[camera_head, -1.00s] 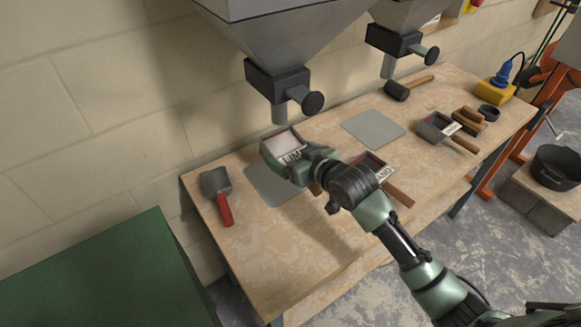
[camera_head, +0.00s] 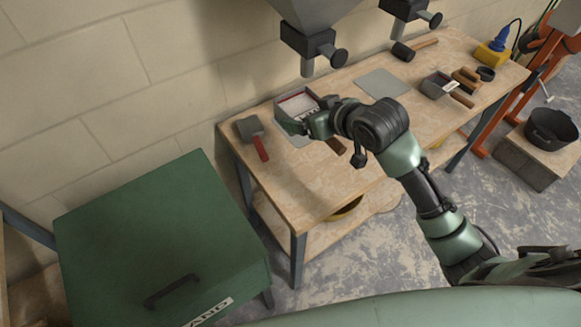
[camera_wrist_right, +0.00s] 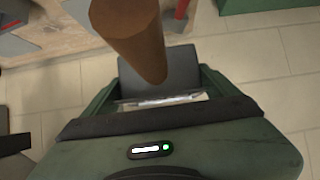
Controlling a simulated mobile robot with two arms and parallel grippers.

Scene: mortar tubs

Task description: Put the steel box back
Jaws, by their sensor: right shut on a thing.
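My right gripper (camera_head: 303,124) is shut on a grey steel box (camera_head: 298,97) with a label and pale contents. It is over the left grey mat, below the left hopper's spout; I cannot tell whether it touches the mat. In the right wrist view the steel box (camera_wrist_right: 145,84) sits between the fingers, with its brown wooden handle (camera_wrist_right: 130,38) towards the camera. Another steel box (camera_head: 436,84) with a wooden handle stands farther right on the bench. My right arm hides most of the box in the middle. My left gripper is not in view.
The wooden bench (camera_head: 290,190) also holds a red-handled trowel (camera_head: 255,138), a bare grey mat (camera_head: 381,83), a mallet (camera_head: 405,50) and a yellow block (camera_head: 491,58). Hopper outlets (camera_head: 312,45) hang above it. A green bin (camera_head: 150,230) stands left; a black tub (camera_head: 551,130) stands right.

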